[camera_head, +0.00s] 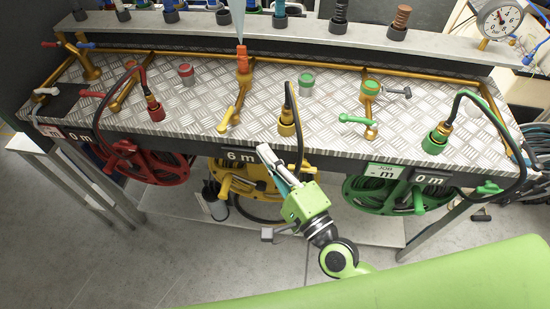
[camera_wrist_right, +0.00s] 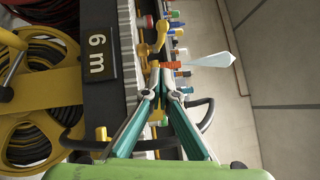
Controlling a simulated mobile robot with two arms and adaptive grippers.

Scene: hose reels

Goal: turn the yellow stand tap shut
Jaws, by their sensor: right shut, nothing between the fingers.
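The yellow stand tap (camera_head: 240,98) rises from the middle of the chequered metal bench top. Its yellow lever (camera_head: 228,117) slants down and left, towards the bench's front edge. An orange fitting (camera_head: 243,63) is on the pipe behind it. In the right wrist view the tap (camera_wrist_right: 161,34) shows just beyond my fingertips. My right gripper (camera_head: 265,151) is shut and empty, in front of the bench edge, to the lower right of the lever and apart from it. Its two fingers meet at the tips in the right wrist view (camera_wrist_right: 163,72). My left gripper is not in view.
A black hose with a brass connector (camera_head: 287,124) stands right of the tap. A red stand tap and a green-levered tap (camera_head: 357,119) flank it. Hose reels, including the yellow one (camera_head: 262,178), hang below. A pale blue pointed piece (camera_head: 238,18) rises behind.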

